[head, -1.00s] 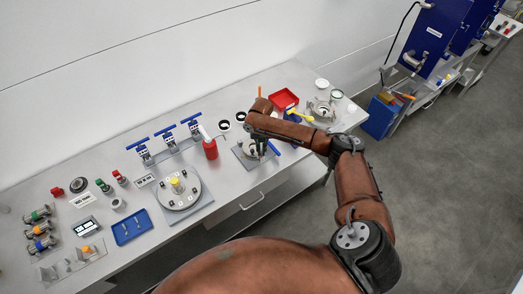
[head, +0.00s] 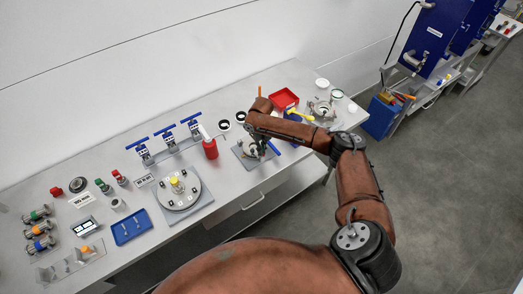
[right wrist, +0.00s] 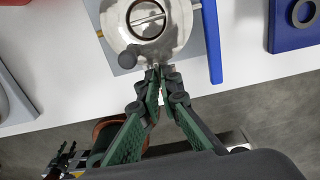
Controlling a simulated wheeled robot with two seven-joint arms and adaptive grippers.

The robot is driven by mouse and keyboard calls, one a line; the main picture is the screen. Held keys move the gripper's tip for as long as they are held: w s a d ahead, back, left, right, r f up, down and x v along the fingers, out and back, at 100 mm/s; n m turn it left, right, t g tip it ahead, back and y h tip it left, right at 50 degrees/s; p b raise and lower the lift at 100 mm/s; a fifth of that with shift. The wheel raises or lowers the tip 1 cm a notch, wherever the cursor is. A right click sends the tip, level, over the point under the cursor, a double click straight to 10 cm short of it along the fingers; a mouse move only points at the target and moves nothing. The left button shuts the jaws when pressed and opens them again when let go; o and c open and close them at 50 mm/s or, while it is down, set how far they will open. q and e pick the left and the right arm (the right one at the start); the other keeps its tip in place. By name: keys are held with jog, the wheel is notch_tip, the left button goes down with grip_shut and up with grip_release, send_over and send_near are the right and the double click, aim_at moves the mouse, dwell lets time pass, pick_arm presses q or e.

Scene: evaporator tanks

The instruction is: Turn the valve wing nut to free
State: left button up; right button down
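The valve (right wrist: 170,42) is a round, shiny metal body with a dark-ringed opening and a dark knob, on a grey plate. It also shows in the head view (head: 249,148), partly covered by my right arm. My right gripper (right wrist: 159,70) has its green fingers drawn close together at the valve's near edge. A small metal piece, which looks like the wing nut (right wrist: 156,66), sits between the tips and is mostly hidden. In the head view the right gripper (head: 265,152) is small and partly hidden. A dark forked shape at the lower left of the wrist view may be my left gripper.
A blue bar (right wrist: 212,45) lies close to the right of the valve. A red bottle (head: 210,149) stands to its left, and a red tray (head: 284,98) lies behind my right arm. A round turntable (head: 179,190) is farther left. The table's front edge is close.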

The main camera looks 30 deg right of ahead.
jog(key=shift+r, duration=0.1)
jog(key=c, duration=2.2)
grip_release()
jog(key=shift+o, duration=0.2)
notch_tip(320, 180, up, 12)
